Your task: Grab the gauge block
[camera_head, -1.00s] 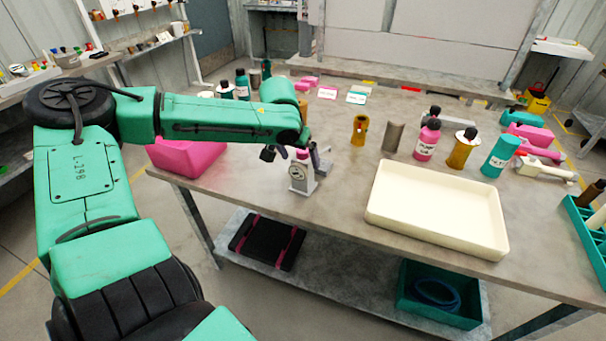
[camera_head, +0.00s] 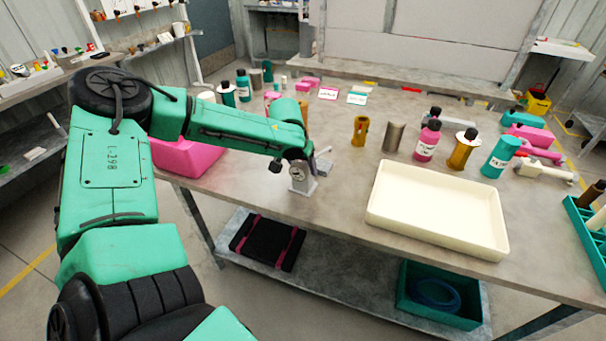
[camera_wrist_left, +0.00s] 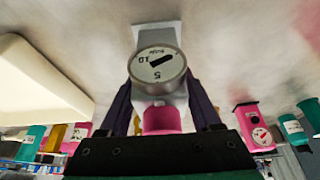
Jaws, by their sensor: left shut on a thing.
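The gauge block is a small grey block (camera_head: 302,186) near the table's front left edge. The block looks upright, at or very close to the table top. My right gripper is not in view.
A cream tray (camera_head: 372,212) lies to the right on the table (camera_head: 330,205). A pink bottle (camera_head: 428,141), a yellow bottle (camera_head: 463,151) and a teal bottle (camera_head: 500,157) stand behind it. A pink bin (camera_head: 185,157) is on the left. Table around the block is clear.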

